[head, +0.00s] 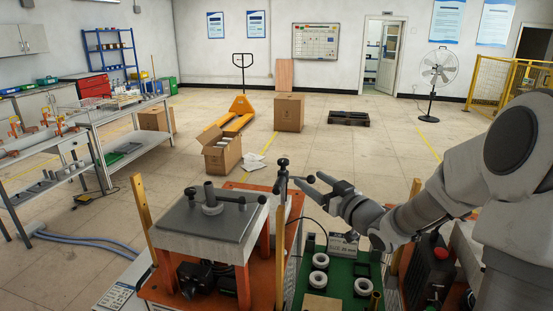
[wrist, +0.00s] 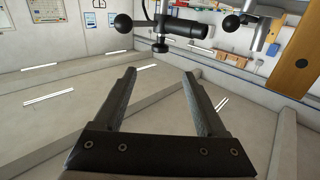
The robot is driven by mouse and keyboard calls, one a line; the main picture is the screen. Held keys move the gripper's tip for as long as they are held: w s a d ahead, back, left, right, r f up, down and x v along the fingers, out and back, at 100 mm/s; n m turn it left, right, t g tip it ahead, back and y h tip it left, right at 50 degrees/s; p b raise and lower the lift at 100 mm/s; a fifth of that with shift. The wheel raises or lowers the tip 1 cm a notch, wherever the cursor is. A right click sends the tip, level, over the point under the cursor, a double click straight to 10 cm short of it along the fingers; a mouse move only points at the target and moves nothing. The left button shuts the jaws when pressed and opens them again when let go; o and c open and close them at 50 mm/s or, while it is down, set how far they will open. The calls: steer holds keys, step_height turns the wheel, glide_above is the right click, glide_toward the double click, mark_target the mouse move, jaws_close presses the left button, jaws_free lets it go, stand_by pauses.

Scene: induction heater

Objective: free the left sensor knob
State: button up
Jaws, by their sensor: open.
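In the wrist view my gripper (wrist: 159,72) is open, its two dark fingers apart with nothing between them. Beyond the fingertips is a dark horizontal cylinder (wrist: 185,28) with a black ball knob (wrist: 123,22) at its left and another ball knob (wrist: 230,22) at its right. A small black disc (wrist: 147,67) sits below it, near the gap between the tips. In the head view my gripper (head: 314,184) is beside a dark post with a ball knob (head: 283,162) on top. I cannot tell which knob is the left sensor knob, or whether a finger touches one.
The heater's grey top plate (head: 208,216) stands left of the post and carries a vertical tube and ball-ended levers. A green board (head: 337,279) with several pale rings lies below my gripper. A cardboard box (head: 221,152) stands on the floor behind.

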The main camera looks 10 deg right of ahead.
mark_target(283, 165)
steer(key=p+x, duration=0.1)
steer(key=x, duration=1.6)
jaws_close()
